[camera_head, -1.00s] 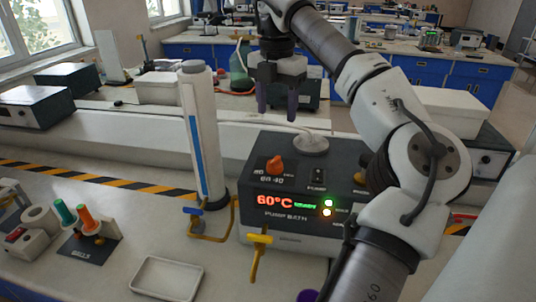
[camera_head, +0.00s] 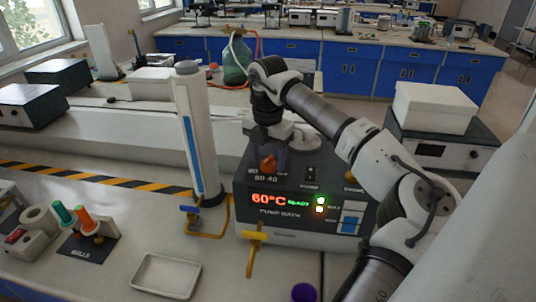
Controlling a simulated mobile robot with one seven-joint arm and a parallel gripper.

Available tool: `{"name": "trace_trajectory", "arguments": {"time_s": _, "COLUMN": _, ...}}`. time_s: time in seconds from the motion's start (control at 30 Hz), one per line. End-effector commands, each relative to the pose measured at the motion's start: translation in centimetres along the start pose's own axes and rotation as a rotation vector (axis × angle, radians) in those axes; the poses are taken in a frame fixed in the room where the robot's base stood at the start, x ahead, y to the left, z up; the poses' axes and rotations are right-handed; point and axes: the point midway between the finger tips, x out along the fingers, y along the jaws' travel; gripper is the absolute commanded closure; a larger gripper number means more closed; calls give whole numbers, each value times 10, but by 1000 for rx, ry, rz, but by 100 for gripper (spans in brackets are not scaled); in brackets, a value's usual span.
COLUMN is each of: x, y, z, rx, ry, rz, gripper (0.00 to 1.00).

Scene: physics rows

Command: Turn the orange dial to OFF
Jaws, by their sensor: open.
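The orange dial (camera_head: 268,164) sits on the sloped top left of the dark pump bath box (camera_head: 303,189), among small printed numbers too small to read fully. The box's display (camera_head: 268,199) reads 60°C in red, with a green lit word beside it. My gripper (camera_head: 268,158) points down at the dial, its dark fingers apart on either side of it. I cannot tell whether the fingers touch the dial. The dial's back and upper part are partly hidden by my gripper. A dark switch (camera_head: 310,174) lies right of the dial.
A tall white column (camera_head: 200,135) with a blue stripe stands left of the box. A white tray (camera_head: 166,276) and a stand with orange and green handles (camera_head: 88,222) lie at front left. A purple object (camera_head: 304,292) is at the front edge.

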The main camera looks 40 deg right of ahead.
Motion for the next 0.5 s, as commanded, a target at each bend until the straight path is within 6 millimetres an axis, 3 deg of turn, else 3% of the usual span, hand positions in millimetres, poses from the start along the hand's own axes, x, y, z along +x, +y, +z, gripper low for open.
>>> {"name": "trace_trajectory", "arguments": {"time_s": 0.13, "x": 0, "y": 0, "z": 0, "rx": 0, "ry": 0, "rz": 0, "gripper": 46}}
{"name": "trace_trajectory", "arguments": {"time_s": 0.43, "x": 0, "y": 0, "z": 0, "rx": 0, "ry": 1, "rz": 0, "gripper": 85}}
{"name": "trace_trajectory", "arguments": {"time_s": 0.5, "x": 0, "y": 0, "z": 0, "rx": -1, "ry": 1, "rz": 0, "gripper": 87}}
